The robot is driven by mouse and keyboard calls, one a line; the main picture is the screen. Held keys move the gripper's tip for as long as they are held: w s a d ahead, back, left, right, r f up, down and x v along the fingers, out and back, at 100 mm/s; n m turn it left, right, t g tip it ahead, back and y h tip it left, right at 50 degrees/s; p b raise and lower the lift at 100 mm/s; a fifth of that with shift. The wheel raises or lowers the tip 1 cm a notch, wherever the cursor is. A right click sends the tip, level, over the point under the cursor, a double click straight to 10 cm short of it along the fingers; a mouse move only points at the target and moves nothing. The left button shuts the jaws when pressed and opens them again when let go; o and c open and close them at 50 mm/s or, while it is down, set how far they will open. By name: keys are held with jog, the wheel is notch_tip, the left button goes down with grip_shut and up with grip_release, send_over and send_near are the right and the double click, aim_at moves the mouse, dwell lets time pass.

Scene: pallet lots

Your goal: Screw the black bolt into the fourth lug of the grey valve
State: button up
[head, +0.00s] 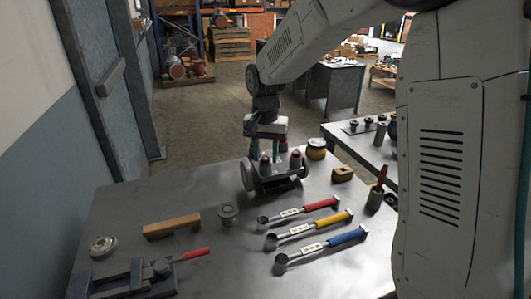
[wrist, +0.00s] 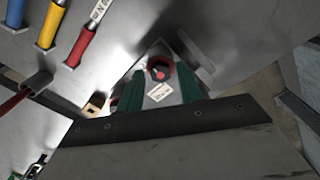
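The grey valve (head: 250,178) stands near the far edge of the metal table in the head view, with round flanges at its sides. Several red-topped pieces (head: 295,160) rise from it. In the wrist view a red ring with a dark centre (wrist: 160,70) shows on grey metal by a white label. My gripper (head: 267,146) is right over the valve, pointing down. I cannot make out the black bolt or tell the lugs apart.
Red, yellow and blue-handled wrenches (head: 315,229) lie at the front right. A spool-like part (head: 228,213), a wooden bar (head: 172,226) and a vise (head: 130,280) are left. A yellow-topped jar (head: 317,149), wooden block (head: 342,174) and tool cup (head: 375,199) stand right.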

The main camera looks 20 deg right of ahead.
grip_shut()
jog(key=m, duration=2.4)
jog(key=shift+f, duration=0.1)
grip_release()
